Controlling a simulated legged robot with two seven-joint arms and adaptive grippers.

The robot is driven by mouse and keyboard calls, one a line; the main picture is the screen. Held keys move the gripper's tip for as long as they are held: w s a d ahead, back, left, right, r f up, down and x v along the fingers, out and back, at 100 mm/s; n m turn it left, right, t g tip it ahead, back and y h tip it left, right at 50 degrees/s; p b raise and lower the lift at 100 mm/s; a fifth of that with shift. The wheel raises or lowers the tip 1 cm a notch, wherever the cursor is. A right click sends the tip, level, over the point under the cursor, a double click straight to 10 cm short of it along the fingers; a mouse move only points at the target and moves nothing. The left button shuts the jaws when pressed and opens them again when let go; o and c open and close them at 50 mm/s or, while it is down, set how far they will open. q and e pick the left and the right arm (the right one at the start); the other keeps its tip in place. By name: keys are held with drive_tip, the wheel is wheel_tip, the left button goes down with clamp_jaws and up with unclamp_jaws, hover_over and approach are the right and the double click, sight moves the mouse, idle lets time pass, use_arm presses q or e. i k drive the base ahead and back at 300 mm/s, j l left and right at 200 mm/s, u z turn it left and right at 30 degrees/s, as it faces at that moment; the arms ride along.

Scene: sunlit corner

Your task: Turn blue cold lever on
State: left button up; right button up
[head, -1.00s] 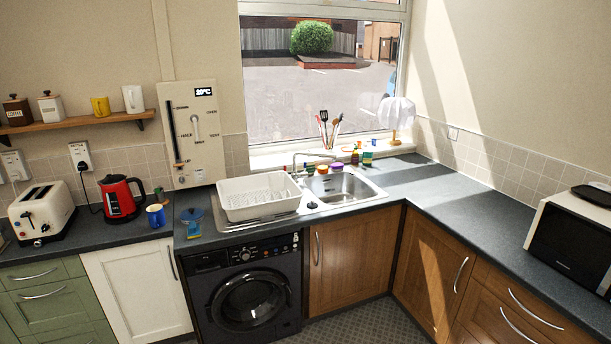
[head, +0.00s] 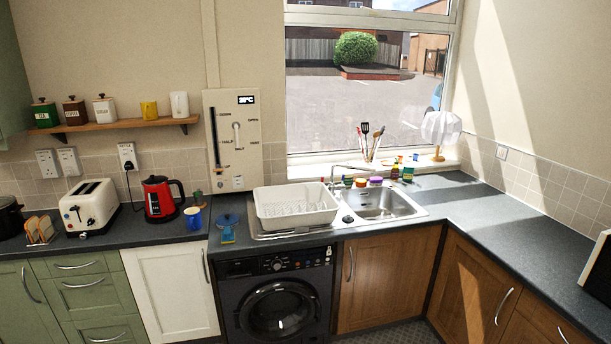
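The sink (head: 384,203) is set into the dark counter under the window. A slim metal tap (head: 352,169) stands at its back edge, with its spout reaching to the right over the bowl. Small coloured items crowd the area around the tap base, and I cannot make out a blue cold lever there. A pale wall panel (head: 249,155) left of the sink carries a temperature display and slider-like controls; no blue lever shows on it. Neither of my grippers is in view.
A white dish rack (head: 296,206) stands left of the bowl. A red kettle (head: 163,198), blue mug (head: 193,217) and toaster (head: 90,207) stand further left. A washing machine (head: 278,300) is below. The counter right of the sink (head: 487,207) is mostly clear.

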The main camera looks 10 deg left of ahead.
sight(342, 186)
drive_tip(key=i+l+u, duration=0.55)
drive_tip(key=i+l, duration=0.2)
drive_tip(key=i+l+u, duration=0.3)
drive_tip(key=l, duration=0.25)
